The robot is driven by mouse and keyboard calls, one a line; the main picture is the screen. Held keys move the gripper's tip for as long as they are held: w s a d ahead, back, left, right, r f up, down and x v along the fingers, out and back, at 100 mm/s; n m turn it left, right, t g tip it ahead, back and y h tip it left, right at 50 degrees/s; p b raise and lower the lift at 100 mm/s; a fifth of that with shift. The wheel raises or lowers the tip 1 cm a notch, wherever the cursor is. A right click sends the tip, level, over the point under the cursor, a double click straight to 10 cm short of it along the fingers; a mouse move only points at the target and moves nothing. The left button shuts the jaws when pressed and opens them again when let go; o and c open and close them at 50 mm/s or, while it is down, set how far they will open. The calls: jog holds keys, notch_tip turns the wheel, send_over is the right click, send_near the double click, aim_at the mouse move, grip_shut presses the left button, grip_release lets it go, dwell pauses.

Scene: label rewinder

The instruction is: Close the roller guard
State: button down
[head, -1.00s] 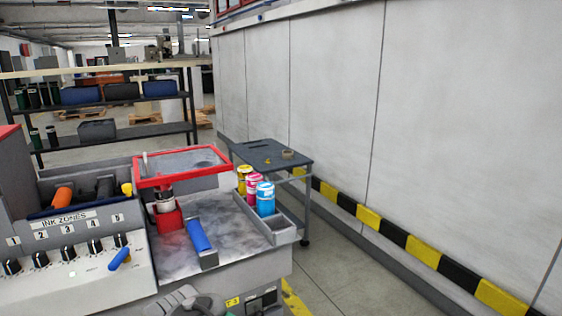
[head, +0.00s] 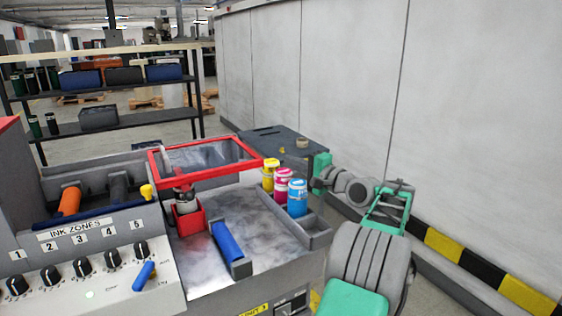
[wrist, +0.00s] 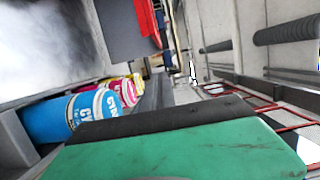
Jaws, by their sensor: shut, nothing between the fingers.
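The roller guard (head: 207,174), a red frame around a see-through panel, is raised above the back of the grey machine bed in the head view. Its exact angle is hard to tell. A red strip at the top of the wrist view (wrist: 147,20) seems to be part of it. My gripper (head: 322,166) is right of the guard, apart from it, just beyond the ink cans. It is shut and empty. Its green finger with a dark edge fills the bottom of the wrist view (wrist: 170,125).
Yellow, magenta and cyan cans (head: 297,198) stand between the guard and my gripper, at the bed's right edge. A blue-handled roller (head: 228,243) lies on the bed. A red holder (head: 187,218) stands below the guard. A dark side table (head: 270,140) stands behind.

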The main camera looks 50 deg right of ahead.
jog(key=w+a+p, duration=0.2)
jog(key=w+a, duration=0.1)
jog(key=w, duration=0.5)
jog(key=shift+w, duration=0.2)
